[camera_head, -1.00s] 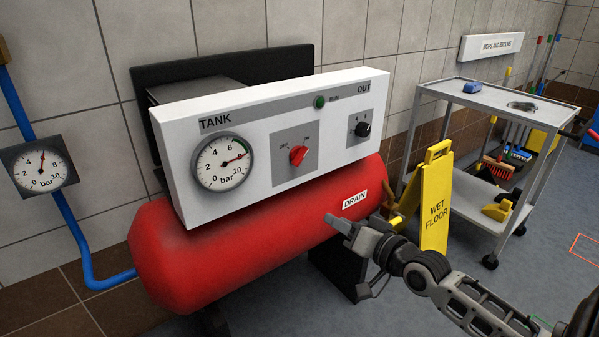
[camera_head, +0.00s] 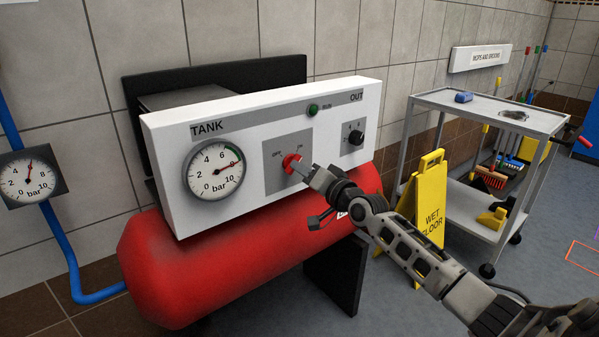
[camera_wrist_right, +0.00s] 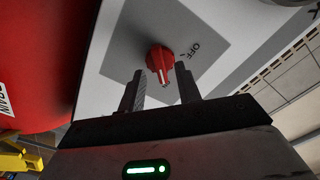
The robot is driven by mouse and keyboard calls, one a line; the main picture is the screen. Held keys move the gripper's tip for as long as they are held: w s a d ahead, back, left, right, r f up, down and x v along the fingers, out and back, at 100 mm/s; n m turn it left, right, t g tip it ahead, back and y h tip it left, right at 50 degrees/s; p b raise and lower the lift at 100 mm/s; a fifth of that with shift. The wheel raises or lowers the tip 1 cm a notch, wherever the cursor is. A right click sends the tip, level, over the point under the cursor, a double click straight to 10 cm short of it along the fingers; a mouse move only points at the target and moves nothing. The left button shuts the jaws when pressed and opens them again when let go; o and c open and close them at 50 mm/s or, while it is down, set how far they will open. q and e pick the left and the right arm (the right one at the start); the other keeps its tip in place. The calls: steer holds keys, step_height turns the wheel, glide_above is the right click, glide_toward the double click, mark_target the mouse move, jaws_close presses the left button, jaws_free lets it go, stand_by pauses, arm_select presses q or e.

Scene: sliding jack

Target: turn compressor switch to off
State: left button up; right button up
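The compressor's white panel (camera_head: 258,178) carries a red rotary switch (camera_head: 291,163) on a grey plate, with OFF lettered at its upper left and ON at its upper right. My right gripper (camera_head: 302,170) is at the switch in the head view. In the right wrist view, the red switch (camera_wrist_right: 160,59) shows a white pointer line and sits just beyond the gap between the two fingertips of the right gripper (camera_wrist_right: 160,82). My left gripper is not in view.
The TANK gauge (camera_head: 213,170) is left of the switch, and a black knob (camera_head: 356,138) and green RUN lamp (camera_head: 313,109) are to its right. The red tank (camera_head: 190,262) lies below. A yellow wet-floor sign (camera_head: 428,195) and a grey cart (camera_head: 490,110) stand right.

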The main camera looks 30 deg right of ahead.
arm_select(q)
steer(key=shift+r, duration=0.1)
arm_select(e)
steer(key=shift+w+a, duration=0.1)
steer(key=shift+w, duration=1.05)
jaws_close()
